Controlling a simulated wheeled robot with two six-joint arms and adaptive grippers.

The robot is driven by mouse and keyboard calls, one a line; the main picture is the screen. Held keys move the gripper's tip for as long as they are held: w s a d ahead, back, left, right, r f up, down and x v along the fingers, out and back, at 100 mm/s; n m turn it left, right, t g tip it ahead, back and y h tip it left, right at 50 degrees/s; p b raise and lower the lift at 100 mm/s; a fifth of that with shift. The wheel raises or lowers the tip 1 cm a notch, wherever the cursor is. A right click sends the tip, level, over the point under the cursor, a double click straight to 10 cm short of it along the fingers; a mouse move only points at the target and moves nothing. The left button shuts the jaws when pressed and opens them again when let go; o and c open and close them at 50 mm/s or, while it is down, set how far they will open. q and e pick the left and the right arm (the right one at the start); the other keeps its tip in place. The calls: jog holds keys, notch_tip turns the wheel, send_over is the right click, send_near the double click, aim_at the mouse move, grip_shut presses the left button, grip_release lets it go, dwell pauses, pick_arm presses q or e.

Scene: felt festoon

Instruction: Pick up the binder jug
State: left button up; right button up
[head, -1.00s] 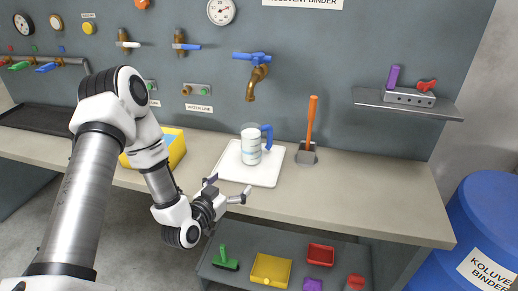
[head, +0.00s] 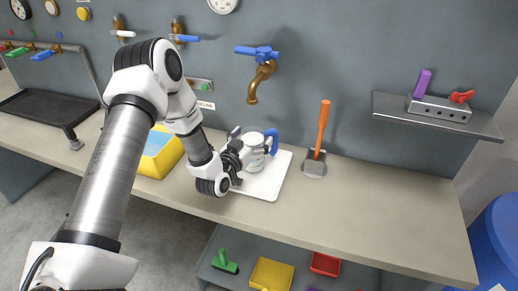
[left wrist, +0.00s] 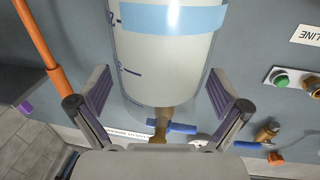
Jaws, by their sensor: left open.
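The binder jug (head: 256,158), a pale, nearly clear vessel with a blue handle (head: 272,139), stands upright on a white tray (head: 268,191) on the bench. My left gripper (head: 240,154) is at the jug's left side and partly covers it. In the left wrist view the jug (left wrist: 166,65) has a light blue band and dark marks on its wall. There, my left gripper (left wrist: 160,88) is open, with one finger on each side of the jug. I cannot tell whether a finger touches the wall. My right gripper is not in view.
A brass tap with a blue lever (head: 262,68) is on the wall above the jug. An orange-handled tool (head: 321,130) stands right of the tray, and a yellow container (head: 158,153) is to the left. The bench top (head: 395,205) is clear at the right.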

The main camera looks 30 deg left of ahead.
pick_arm(q)
jog(key=c, duration=1.9)
jog(key=shift+r, duration=0.1)
jog(key=shift+w+r, duration=0.1)
